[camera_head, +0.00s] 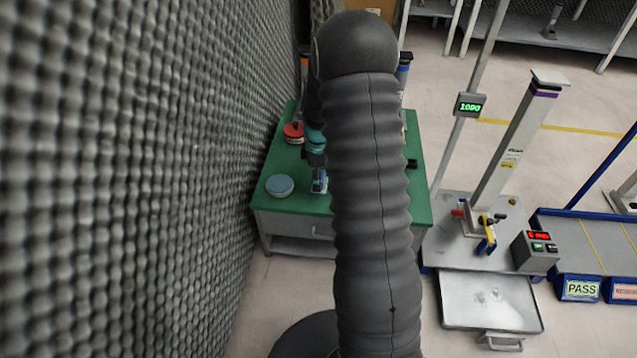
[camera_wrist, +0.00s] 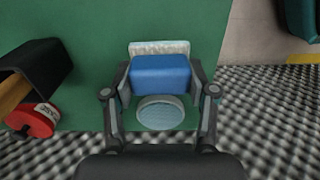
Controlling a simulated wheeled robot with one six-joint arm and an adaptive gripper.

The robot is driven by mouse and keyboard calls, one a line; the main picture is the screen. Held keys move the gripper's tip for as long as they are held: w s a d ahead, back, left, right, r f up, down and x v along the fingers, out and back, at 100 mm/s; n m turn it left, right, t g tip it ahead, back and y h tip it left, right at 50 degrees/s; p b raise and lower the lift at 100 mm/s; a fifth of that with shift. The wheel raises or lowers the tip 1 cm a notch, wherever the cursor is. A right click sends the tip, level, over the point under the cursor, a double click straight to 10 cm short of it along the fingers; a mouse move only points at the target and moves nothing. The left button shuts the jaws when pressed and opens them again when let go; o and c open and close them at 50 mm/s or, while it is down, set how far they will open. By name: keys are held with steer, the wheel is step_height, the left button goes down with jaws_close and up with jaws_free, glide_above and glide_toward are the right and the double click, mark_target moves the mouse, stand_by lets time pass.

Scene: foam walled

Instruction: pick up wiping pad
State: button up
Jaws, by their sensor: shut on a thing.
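The wiping pad, a blue block with a whitish layer along one edge, sits between the fingers of my gripper (camera_wrist: 160,90) in the wrist view; its blue face (camera_wrist: 160,73) is plain to see. My gripper is shut on it. In the head view my gripper (camera_head: 318,178) is low over the front part of the green table (camera_head: 300,205), and the pad (camera_head: 319,186) shows only as a small piece. My arm hides much of the table there. I cannot tell whether the pad touches the table.
A round blue-grey disc (camera_head: 280,185) lies left of my gripper. A red round item (camera_head: 293,132) stands farther back. A foam wall (camera_head: 150,180) rises close on the left. A test stand (camera_head: 510,150) is to the right of the table.

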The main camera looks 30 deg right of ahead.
steer(key=s+d+r, duration=0.8)
steer(key=shift+s, duration=0.25)
steer(key=shift+r, duration=0.1)
